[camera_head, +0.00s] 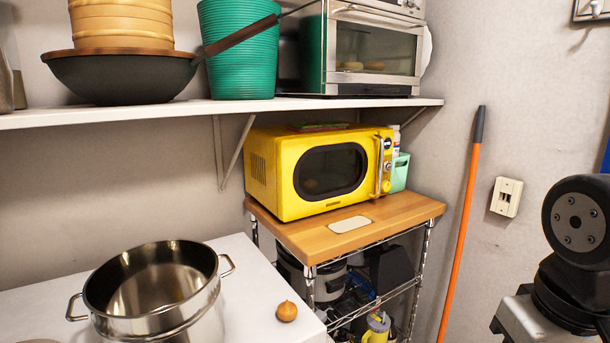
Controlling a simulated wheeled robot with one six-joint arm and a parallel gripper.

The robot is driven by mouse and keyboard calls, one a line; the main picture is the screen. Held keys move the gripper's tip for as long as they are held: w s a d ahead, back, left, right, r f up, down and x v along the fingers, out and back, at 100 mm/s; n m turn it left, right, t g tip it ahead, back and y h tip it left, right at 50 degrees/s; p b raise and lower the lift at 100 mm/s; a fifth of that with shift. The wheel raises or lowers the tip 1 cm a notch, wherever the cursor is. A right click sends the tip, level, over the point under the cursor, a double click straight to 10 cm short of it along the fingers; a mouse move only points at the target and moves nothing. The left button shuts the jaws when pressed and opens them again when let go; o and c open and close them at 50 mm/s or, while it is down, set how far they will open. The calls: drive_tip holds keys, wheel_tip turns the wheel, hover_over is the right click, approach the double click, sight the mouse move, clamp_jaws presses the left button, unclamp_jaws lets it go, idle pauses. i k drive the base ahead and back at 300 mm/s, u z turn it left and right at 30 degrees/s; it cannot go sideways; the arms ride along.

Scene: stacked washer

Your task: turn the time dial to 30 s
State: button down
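The yellow microwave (272,172) stands on the wooden top of a wire rack, its door shut, with a dark oval window. Its narrow control panel is on the right of the front. A small round dial (386,186) sits low on that panel, and a small dark display (387,144) is near its top. The upright door handle (378,165) stands just left of the dial. The dial's markings and setting are too small to read. My gripper is not in view; only a dark part of my arm shows at the right edge.
A shelf (200,110) with a wok, a green basket and a toaster oven runs above the microwave. A steel pot (150,290) and an onion (287,311) are on the white counter. An orange-handled pole (464,220) leans right of the rack. The wooden top (400,213) is mostly clear in front.

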sight(386, 185)
drive_tip(key=z, duration=0.15)
drive_tip(key=i, duration=1.05)
